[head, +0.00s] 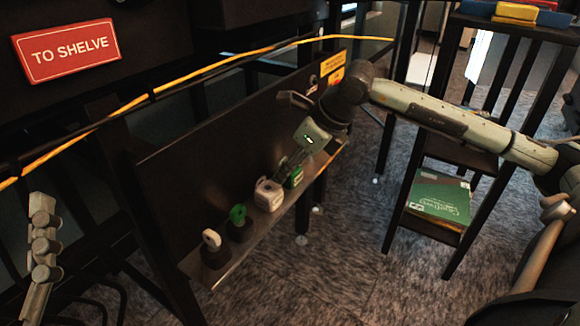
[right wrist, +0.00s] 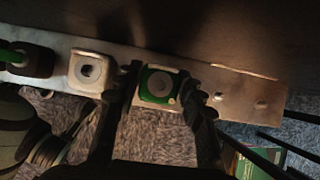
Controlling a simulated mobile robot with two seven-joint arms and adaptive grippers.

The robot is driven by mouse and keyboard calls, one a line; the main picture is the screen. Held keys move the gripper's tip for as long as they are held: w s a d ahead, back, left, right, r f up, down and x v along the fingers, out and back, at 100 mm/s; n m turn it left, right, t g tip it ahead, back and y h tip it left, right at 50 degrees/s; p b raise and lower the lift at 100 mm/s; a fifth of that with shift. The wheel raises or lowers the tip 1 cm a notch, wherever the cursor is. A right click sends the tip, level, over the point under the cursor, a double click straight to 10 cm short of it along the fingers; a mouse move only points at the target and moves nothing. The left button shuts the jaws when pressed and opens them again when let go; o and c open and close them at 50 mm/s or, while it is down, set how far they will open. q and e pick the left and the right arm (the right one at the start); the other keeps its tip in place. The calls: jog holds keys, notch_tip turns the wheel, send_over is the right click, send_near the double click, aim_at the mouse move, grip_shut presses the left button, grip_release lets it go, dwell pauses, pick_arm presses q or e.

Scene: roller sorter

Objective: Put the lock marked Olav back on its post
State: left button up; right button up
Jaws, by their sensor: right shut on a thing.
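My right gripper (head: 292,166) is low over the narrow ledge, shut on a green lock (head: 295,178). In the right wrist view the green lock (right wrist: 158,84), with a pale round face, sits between the two dark fingers (right wrist: 160,105). I cannot read a name on it, nor tell whether it touches the ledge. To its left on the ledge stand a white lock (head: 268,194), a green shackle-like piece on a dark base (head: 238,222) and a white one on a dark base (head: 212,247). My left gripper is not in view.
The metal ledge (head: 209,276) runs along a dark back panel (head: 215,158). Small light studs (right wrist: 262,104) show on its bare right part in the wrist view. A yellow cable (head: 150,97) crosses above. A dark rack with a green box (head: 440,197) stands to the right.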

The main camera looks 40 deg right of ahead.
jog(key=o, duration=1.3)
jog(key=v, duration=1.2)
